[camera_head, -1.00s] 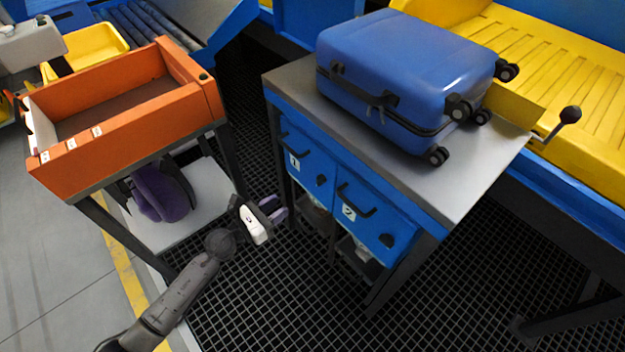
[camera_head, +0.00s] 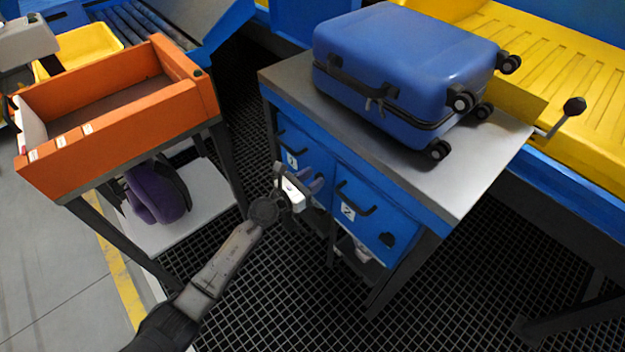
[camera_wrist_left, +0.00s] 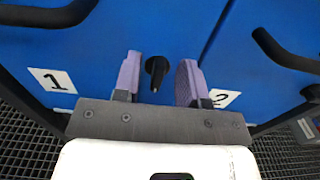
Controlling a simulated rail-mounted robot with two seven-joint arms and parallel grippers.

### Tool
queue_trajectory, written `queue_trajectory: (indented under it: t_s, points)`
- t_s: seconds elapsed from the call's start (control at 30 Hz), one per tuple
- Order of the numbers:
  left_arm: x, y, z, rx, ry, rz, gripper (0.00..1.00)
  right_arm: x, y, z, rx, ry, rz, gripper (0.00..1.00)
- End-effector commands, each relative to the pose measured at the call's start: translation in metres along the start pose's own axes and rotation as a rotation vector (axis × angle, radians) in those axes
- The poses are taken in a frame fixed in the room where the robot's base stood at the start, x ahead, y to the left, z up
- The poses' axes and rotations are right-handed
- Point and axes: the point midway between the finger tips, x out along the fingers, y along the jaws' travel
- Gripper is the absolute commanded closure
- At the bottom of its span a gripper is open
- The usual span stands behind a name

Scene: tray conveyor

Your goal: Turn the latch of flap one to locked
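Flap one (camera_head: 298,147) is the left blue flap on the front of the metal-topped table, marked 1. In the left wrist view, flap one (camera_wrist_left: 95,62) fills the left and middle, with its label at left. Its latch (camera_wrist_left: 157,72) is a small black knob pointing roughly downward in that view, near the flap's right edge. My left gripper (camera_head: 308,180) is in front of flap one. In the left wrist view, my left gripper (camera_wrist_left: 158,82) is open, with its two purple-grey fingers on either side of the latch and gaps to both. My right gripper is not seen.
Flap two (camera_head: 370,210), marked 2, with a black handle and latch, is to the right. A blue suitcase (camera_head: 400,60) lies on the tabletop (camera_head: 470,185). An orange tray (camera_head: 110,115) stands on a stand at left, with a purple item (camera_head: 158,193) below.

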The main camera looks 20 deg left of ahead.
Motion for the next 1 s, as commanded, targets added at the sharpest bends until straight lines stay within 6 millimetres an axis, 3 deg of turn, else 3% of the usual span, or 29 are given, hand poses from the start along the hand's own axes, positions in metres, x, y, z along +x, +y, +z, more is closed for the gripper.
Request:
queue_trajectory:
  t_s: [0.37,0.77,1.0]
  points:
    - [0.0033,-0.0002,-0.0001,0.0,0.001,0.0,0.62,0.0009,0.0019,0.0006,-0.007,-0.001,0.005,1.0]
    - [0.0031,-0.0001,-0.0001,0.0,0.001,0.0,0.99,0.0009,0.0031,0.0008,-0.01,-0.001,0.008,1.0]
    - [0.0031,0.0,0.0001,-0.003,0.001,0.0,1.0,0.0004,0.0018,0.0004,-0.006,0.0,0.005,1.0]
